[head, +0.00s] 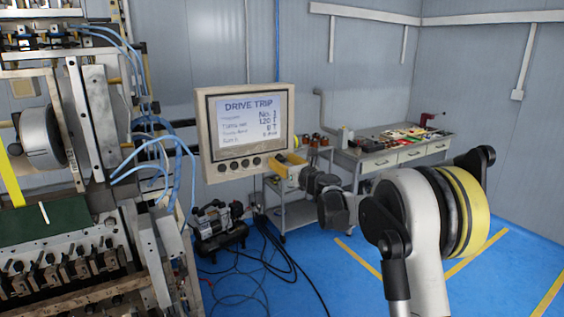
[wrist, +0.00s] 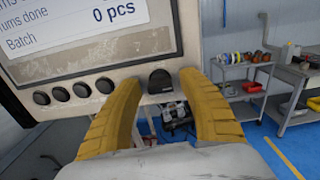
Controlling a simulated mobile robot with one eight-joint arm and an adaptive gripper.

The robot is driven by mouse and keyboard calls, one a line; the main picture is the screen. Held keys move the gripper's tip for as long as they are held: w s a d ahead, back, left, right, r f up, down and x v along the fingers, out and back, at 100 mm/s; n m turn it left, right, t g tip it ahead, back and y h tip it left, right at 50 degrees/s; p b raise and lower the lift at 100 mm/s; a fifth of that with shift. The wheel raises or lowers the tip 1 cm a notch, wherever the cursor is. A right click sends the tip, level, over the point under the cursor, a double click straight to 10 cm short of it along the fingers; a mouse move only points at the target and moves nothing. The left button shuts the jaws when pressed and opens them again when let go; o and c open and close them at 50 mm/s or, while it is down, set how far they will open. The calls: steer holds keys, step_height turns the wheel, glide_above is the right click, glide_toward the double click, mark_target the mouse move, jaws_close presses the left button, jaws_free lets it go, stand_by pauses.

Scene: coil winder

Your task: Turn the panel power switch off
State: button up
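The control panel (head: 201,140) is a beige box whose screen reads "DRIVE TRIP". Its lower front also shows in the wrist view (wrist: 130,72). A black knob (wrist: 160,80), apparently the power switch, sits at the panel's lower right, right of the row of round buttons. My gripper (head: 284,164) is at the panel's lower right corner. In the wrist view my gripper (wrist: 160,84) has its two yellow fingers apart, one on each side of the knob, with a visible gap to each. I cannot tell the knob's setting. In the head view my gripper hides the knob.
Several dark buttons (wrist: 82,90) line the panel's lower edge, left of the knob. The winding machine (head: 85,150) with blue hoses stands left. A compressor (head: 218,225) and loose cables lie below the panel. A workbench (head: 385,160) and a cart (head: 300,215) stand behind.

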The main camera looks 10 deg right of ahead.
jaws_close()
steer(key=shift+n, duration=0.4)
steer(key=n, duration=0.3)
steer(key=shift+n, duration=0.4)
steer(key=n, duration=0.4)
steer(key=shift+n, duration=0.3)
steer(key=n, duration=0.4)
steer(key=shift+n, duration=2.3)
